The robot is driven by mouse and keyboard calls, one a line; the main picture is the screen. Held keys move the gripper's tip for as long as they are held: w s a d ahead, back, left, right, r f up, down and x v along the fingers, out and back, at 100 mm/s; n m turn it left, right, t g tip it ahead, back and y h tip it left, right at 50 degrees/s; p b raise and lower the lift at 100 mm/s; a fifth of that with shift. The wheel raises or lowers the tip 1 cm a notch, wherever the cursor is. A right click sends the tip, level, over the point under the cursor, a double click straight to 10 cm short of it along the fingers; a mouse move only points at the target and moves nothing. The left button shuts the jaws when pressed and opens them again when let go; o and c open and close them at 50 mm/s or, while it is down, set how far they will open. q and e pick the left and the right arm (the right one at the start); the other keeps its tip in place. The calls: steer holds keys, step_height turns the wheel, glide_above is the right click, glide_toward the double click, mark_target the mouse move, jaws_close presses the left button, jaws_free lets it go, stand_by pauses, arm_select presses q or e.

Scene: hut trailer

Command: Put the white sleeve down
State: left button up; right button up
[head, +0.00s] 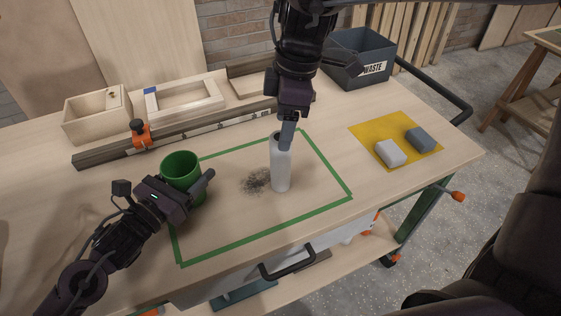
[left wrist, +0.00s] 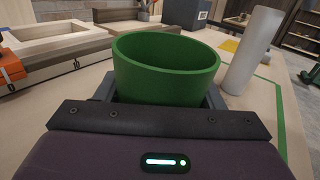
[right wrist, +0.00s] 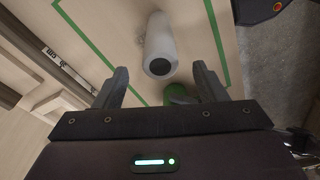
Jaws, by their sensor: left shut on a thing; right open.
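The white sleeve (head: 281,168) stands upright on the bench inside the green outline, just right of a dark smudge. In the right wrist view the sleeve (right wrist: 160,42) shows its dark open end, beyond the fingers. It also shows in the left wrist view (left wrist: 252,50). My right gripper (head: 288,132) is open above the sleeve, and one finger overlaps its top in the head view. Whether they touch I cannot tell. My left gripper (head: 198,188) is shut on the green cup (head: 181,167), at the outline's left side; the cup fills the left wrist view (left wrist: 165,70).
A yellow mat (head: 372,128) with a white block (head: 390,153) and a grey block (head: 420,139) lies to the right. A grey waste bin (head: 345,68), wooden trays (head: 97,119) and a rail with an orange clamp (head: 139,132) line the back. The outlined area's front right is clear.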

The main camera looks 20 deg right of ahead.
steer(key=f, duration=0.4)
steer(key=shift+w+a+f, duration=0.15)
steer(key=shift+a+f, duration=0.05)
steer(key=shift+a, duration=0.15)
steer(key=shift+c, duration=0.5)
jaws_close()
step_height(320, 180, up, 10)
steer(key=shift+r, duration=0.1)
